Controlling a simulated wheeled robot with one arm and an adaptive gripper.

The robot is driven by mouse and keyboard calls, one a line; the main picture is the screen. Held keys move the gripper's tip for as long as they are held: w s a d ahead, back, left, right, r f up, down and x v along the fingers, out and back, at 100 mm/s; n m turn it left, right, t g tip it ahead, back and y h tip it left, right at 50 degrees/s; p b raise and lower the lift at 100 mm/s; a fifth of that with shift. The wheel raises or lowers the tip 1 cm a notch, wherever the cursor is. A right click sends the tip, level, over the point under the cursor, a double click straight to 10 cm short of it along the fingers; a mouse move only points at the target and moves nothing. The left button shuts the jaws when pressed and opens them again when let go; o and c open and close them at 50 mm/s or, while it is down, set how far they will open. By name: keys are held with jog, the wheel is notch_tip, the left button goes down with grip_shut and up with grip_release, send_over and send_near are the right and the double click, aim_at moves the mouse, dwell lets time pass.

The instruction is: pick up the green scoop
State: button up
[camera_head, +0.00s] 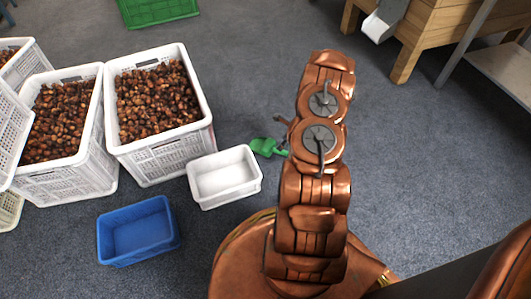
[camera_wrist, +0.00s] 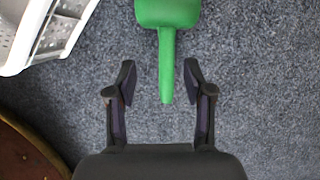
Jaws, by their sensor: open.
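The green scoop (camera_head: 266,146) lies on the grey carpet, right of the small white tub. In the wrist view the green scoop (camera_wrist: 167,45) shows its handle pointing down the picture, with the handle's tip between my fingertips. My gripper (camera_wrist: 158,82) is open, with one finger on each side of the handle and a gap on both sides. Nothing is held. In the head view my arm covers most of my gripper, and only a small part shows beside the scoop.
An empty white tub (camera_head: 224,177) stands close left of the scoop, and its corner shows in the wrist view (camera_wrist: 45,35). A blue tub (camera_head: 137,230) and white crates of chestnuts (camera_head: 160,163) are further left. A wooden table (camera_head: 440,35) is at the upper right. Carpet between is clear.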

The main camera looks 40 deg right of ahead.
jog(key=shift+s+d+f+m, duration=0.15)
jog(key=shift+s+d+f, duration=0.05)
jog(key=shift+f, duration=0.35)
jog(key=shift+s+d+f+m, duration=0.15)
jog(key=shift+f, duration=0.35)
jog(key=shift+d+b+x, duration=0.15)
jog(key=shift+b+x, duration=0.85)
jog(key=shift+x, duration=0.8)
jog(key=shift+d+b+x, duration=0.15)
jog(key=shift+b+x, duration=0.8)
jog(key=shift+x, duration=0.9)
grip_shut()
